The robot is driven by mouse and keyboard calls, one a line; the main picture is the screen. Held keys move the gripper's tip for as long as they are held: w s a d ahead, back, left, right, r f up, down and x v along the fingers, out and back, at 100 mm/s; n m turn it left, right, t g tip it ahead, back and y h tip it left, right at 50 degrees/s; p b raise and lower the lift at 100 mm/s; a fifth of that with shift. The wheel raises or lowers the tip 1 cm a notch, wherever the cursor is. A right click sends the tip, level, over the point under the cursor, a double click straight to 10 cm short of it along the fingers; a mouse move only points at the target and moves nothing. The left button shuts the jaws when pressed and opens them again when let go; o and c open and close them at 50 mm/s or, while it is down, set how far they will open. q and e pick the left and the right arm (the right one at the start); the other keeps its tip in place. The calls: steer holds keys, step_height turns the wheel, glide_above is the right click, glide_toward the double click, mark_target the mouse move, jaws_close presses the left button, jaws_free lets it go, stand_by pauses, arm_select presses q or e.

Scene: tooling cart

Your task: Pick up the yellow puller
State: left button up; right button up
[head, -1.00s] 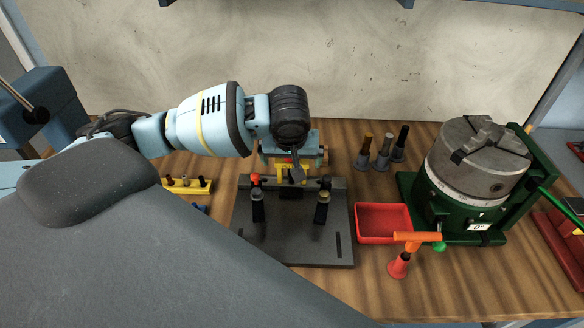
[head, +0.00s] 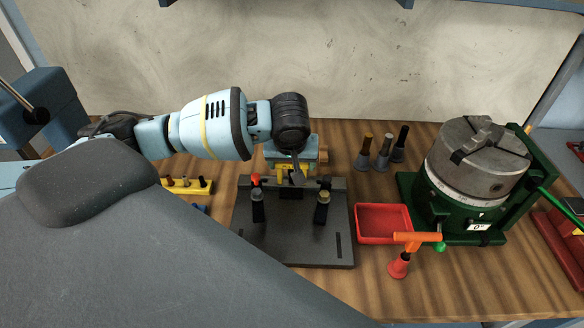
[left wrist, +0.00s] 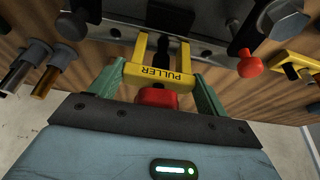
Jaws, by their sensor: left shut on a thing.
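The yellow puller (head: 283,173) shows just below my left gripper (head: 290,168) at the back edge of the dark fixture plate. In the left wrist view the puller (left wrist: 157,76), lettered PULLER, lies crosswise between the two green fingers of my left gripper (left wrist: 156,88). The gripper is shut on it. A red part (left wrist: 157,98) sits at the puller's middle, on the gripper's side. In the head view the wrist and gripper body hide part of the puller. I cannot tell whether it is clear of its support. My right gripper is not in view.
The dark fixture plate (head: 292,240) has two upright clamps, one with a red tip. A red tray (head: 383,222), an orange-handled tool (head: 400,262) and a green-based chuck (head: 475,165) stand to the right. Several dark-tipped holders (head: 380,155) stand behind. A yellow rack (head: 187,186) is left.

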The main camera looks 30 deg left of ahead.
arm_select(q)
step_height(320, 180, up, 10)
steer(key=shift+r, duration=0.1)
stand_by(0.5)
